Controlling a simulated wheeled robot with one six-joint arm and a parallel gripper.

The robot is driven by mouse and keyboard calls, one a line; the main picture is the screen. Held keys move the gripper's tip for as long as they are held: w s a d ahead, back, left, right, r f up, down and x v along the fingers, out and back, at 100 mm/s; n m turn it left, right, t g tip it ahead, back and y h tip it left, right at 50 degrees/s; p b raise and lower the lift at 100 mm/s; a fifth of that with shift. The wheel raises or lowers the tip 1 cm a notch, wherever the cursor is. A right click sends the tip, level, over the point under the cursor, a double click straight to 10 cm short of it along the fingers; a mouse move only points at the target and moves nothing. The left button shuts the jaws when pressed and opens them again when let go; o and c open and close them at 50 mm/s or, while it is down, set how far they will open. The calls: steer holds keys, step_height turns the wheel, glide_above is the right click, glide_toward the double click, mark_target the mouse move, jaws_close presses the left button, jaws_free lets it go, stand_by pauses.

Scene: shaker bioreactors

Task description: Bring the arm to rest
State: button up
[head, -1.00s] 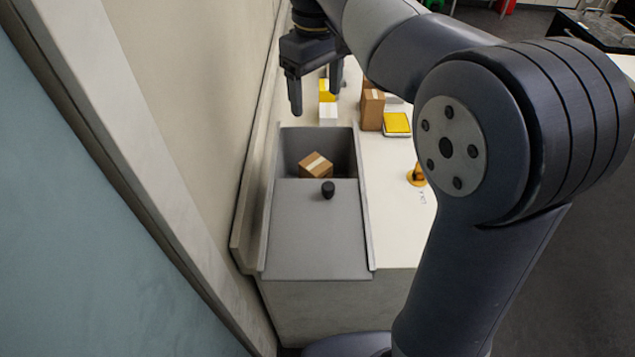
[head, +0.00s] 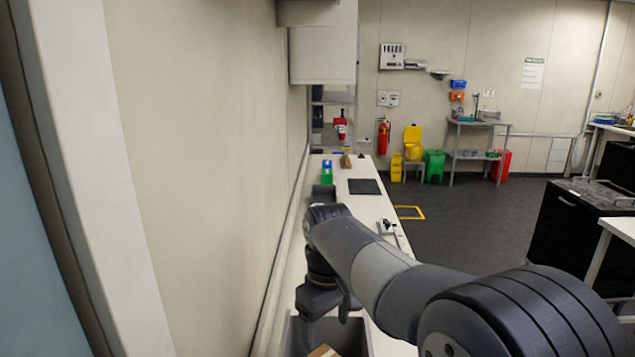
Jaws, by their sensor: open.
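My arm (head: 385,285) reaches from the lower right toward the bench along the wall. My gripper (head: 326,312) points down at the arm's far end, open, with nothing seen between its fingers. It hangs above the grey bin (head: 357,338) at the bottom of the view. A cardboard box (head: 323,351) lies in the bin, and only its top edge shows. The gap between the fingertips and the box cannot be judged.
The long white bench (head: 352,207) runs away along the left wall, with a dark mat (head: 364,186) and a green-and-blue box (head: 327,172) on it. A cabinet (head: 323,45) hangs above. Open dark floor (head: 465,215) lies to the right, beside a black cart (head: 560,225).

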steer(key=shift+r+p, duration=0.75)
steer(key=shift+r, duration=0.45)
steer(key=shift+f, duration=0.1)
